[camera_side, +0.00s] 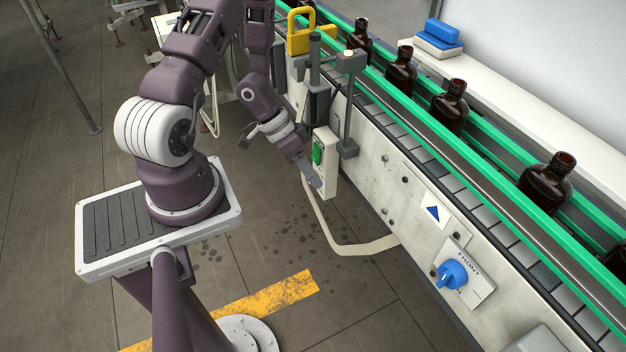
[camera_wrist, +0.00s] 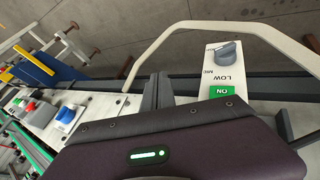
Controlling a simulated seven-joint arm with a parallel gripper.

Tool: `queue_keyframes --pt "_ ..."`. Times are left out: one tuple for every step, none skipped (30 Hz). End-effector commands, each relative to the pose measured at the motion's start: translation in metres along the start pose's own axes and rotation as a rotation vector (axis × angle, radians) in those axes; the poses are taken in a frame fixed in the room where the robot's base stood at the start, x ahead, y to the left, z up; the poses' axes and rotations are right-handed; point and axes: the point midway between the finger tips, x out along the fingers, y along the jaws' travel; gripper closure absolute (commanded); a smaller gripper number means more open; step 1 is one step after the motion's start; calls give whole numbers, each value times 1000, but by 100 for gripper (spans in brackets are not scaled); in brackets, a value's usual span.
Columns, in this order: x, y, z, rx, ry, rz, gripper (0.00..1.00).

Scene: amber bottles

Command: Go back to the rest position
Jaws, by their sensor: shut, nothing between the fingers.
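My gripper (camera_side: 314,180) is shut and empty. In the side view its fingers point down beside a pale control box (camera_side: 327,172) on the near side of the conveyor. I cannot tell whether they touch it. The box has a green switch (camera_side: 318,152). In the wrist view the box (camera_wrist: 211,78) shows a grey knob (camera_wrist: 226,50), the word LOW and a green ON switch (camera_wrist: 222,92). My purple gripper body, with a green light, fills the bottom of the wrist view and hides what lies below.
Brown bottles (camera_side: 448,106) stand in a row between the conveyor's green rails (camera_side: 480,187). A blue knob (camera_side: 452,274) sits on the conveyor's side panel. A yellow padlock-shaped part (camera_side: 300,32) stands near the arm. A pale curved bar (camera_side: 345,247) loops below the box. Open floor lies left.

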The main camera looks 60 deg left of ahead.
Motion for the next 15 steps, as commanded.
queue_keyframes --pt "-2 10 2 -2 -2 2 100" --pt "-2 14 2 -1 -1 2 100" --pt "-3 19 3 -1 0 2 100" --pt "-3 23 3 0 0 2 100" --pt "-4 25 4 0 0 1 100" --pt "-5 26 3 5 -1 -7 100" --pt "-7 25 0 13 -4 -26 100" --pt "-11 22 -4 28 -9 -56 100" --pt "-20 15 -14 55 -18 -121 100" --pt "-29 10 -24 78 -27 -184 100" --pt "-41 4 -36 100 -34 -255 100" --pt "-60 1 -51 121 -41 -350 100" --pt "-75 1 -62 132 -43 -416 100" --pt "-91 3 -71 137 -43 -477 100" --pt "-113 10 -83 136 -38 -553 100"
